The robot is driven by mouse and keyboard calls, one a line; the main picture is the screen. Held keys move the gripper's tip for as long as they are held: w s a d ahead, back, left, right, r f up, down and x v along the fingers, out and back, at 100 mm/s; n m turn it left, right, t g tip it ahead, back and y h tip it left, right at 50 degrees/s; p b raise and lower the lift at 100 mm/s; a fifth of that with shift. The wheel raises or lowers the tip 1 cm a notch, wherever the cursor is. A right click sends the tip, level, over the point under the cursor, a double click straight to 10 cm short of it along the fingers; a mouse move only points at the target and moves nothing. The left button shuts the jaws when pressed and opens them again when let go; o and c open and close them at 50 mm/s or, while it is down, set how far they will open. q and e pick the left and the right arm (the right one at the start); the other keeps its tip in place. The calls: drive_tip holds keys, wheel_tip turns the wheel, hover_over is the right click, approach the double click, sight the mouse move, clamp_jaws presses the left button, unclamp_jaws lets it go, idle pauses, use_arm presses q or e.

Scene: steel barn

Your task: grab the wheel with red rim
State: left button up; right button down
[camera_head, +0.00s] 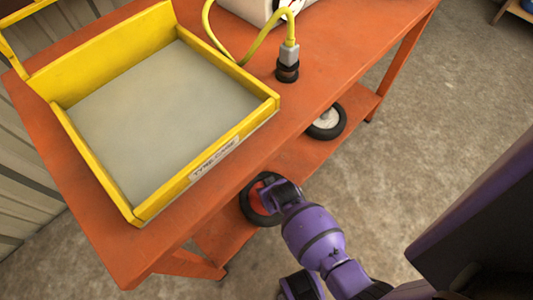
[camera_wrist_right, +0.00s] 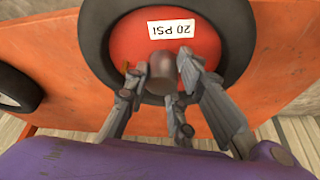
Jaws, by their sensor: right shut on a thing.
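The wheel with red rim (camera_head: 249,207) is a black tyre around a red disc. It is at the lower shelf of the orange cart, below the yellow tray, in the head view. In the right wrist view the red rim (camera_wrist_right: 205,45) fills the upper middle, with a white "20 PSI" label and a brownish hub stub. My right gripper (camera_head: 279,194) reaches it from the front. In the wrist view its fingers (camera_wrist_right: 162,74) are shut on the hub stub, one on each side. My left gripper is not in view.
A yellow-walled tray (camera_head: 92,157) with a grey floor sits on the orange cart top (camera_head: 335,50). A yellow hose (camera_head: 262,43) ends in a grey-and-black fitting (camera_head: 288,66). A white-rimmed wheel (camera_head: 327,121) lies on the lower shelf (camera_head: 301,155). Open floor lies to the right.

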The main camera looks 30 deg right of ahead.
drive_tip(key=c, duration=1.4)
unclamp_jaws()
drive_tip(key=v, duration=1.2)
